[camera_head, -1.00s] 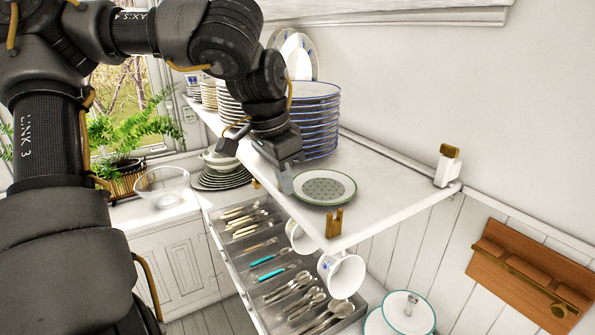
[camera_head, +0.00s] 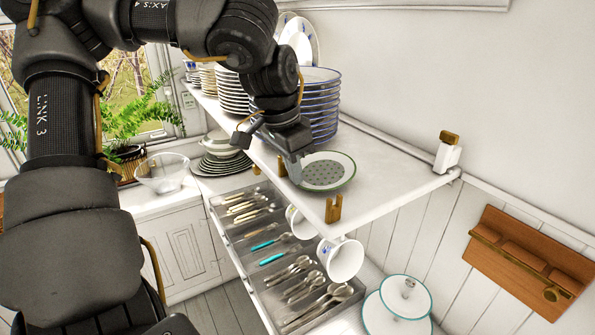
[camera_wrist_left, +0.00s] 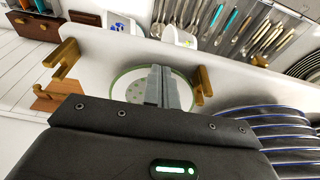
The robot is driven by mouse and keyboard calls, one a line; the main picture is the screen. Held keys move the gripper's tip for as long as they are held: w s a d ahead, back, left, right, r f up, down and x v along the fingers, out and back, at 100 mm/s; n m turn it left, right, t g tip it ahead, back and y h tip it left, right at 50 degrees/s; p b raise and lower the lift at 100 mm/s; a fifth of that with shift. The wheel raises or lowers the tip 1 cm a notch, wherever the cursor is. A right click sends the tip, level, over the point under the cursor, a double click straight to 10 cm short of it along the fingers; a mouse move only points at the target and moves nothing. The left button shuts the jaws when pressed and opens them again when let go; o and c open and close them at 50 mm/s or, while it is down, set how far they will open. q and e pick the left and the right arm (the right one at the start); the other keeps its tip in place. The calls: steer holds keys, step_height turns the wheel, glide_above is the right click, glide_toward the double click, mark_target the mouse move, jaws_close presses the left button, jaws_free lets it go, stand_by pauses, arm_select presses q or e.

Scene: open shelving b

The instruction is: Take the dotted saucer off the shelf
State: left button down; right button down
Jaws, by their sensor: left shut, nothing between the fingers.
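The dotted saucer (camera_head: 328,172) is a white dish with a green rim and a grey dotted middle. It lies flat on the white shelf (camera_head: 392,172) near its front edge. In the left wrist view the saucer (camera_wrist_left: 125,88) is partly hidden behind the fingers. My left gripper (camera_head: 296,178) is at the saucer's left rim in the head view. Its fingers (camera_wrist_left: 170,72) are closed together with nothing between them. I cannot tell whether the fingertips touch the rim. My right gripper is not in view.
A stack of blue-rimmed bowls (camera_head: 322,100) stands just behind the saucer. White cups (camera_head: 341,258) hang below, over a cutlery drawer (camera_head: 265,225). The shelf's right part is clear.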

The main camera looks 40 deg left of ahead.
arm_select(q)
steer(key=s+b, duration=0.1)
steer(key=s, duration=0.1)
steer(key=s+a+b, duration=0.1)
steer(key=shift+s+b, duration=0.3)
steer(key=shift+s, duration=0.05)
steer(key=shift+w, duration=0.15)
steer(key=s+a+r+b, duration=0.1)
steer(key=s+b, duration=0.1)
steer(key=s, duration=0.4)
steer(key=s+a+r+b, duration=0.1)
steer(key=s+a+b, duration=0.1)
steer(key=s, duration=0.4)
steer(key=shift+a, duration=0.25)
steer(key=shift+w+d, duration=0.1)
steer(key=shift+w, duration=0.05)
